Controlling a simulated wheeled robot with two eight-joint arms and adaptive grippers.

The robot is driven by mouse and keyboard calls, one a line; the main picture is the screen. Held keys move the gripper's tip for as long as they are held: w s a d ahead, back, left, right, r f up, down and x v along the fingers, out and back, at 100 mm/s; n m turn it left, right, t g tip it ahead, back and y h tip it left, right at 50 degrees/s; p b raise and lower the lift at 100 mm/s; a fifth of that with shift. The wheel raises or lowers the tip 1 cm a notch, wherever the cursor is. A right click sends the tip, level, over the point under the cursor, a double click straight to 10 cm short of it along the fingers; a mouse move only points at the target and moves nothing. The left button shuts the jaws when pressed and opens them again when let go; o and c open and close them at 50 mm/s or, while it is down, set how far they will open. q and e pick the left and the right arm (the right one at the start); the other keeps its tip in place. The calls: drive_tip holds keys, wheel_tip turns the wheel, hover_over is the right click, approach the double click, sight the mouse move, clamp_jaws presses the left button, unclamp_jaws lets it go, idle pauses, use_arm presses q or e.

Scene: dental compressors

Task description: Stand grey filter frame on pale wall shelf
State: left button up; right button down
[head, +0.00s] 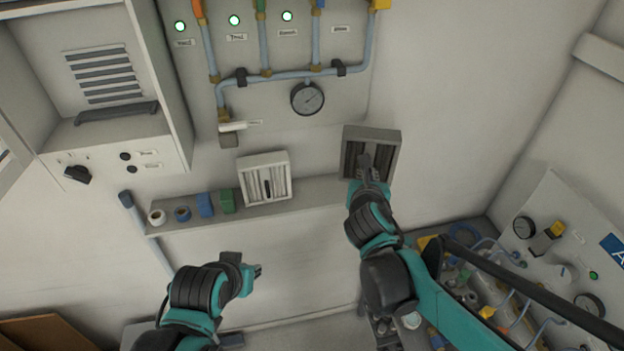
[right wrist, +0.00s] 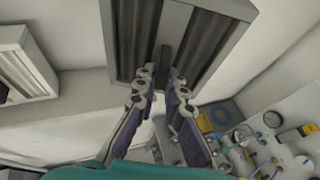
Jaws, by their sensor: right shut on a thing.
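The grey filter frame (head: 394,150) has dark pleats and is upright in front of the wall, at the right end of the pale wall shelf (head: 315,194). It also fills the top of the right wrist view (right wrist: 223,45). My right gripper (head: 366,165) is shut on the frame's middle bar; its fingers also show in the wrist view (right wrist: 163,80). I cannot tell whether the frame's lower edge touches the shelf. My left gripper (head: 253,275) is low at the left, away from the shelf and holding nothing visible; its jaw opening is unclear.
A white filter frame (head: 283,177) stands on the shelf, left of the grey one, with a gap between. Tape rolls (head: 157,217) and blue and green items (head: 205,205) fill the shelf's left end. A gauge (head: 307,98) and pipes are above. Compressor equipment (head: 485,285) is lower right.

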drive_tip(key=w+a+f, duration=0.2)
drive_tip(key=a+f, duration=0.1)
drive_tip(key=w+a+f, duration=0.2)
drive_tip(key=a+f, duration=0.1)
drive_tip(key=f, duration=0.1)
drive_tip(key=w+a+f, duration=0.2)
drive_tip(key=a+f, duration=0.1)
drive_tip(key=shift+f, duration=0.35)
drive_tip(key=c, duration=2)
unclamp_jaws()
drive_tip(key=shift+f, duration=0.15)
drive_tip(key=shift+c, duration=0.2)
drive_tip(key=o, duration=0.4)
drive_tip(key=shift+r, duration=0.2)
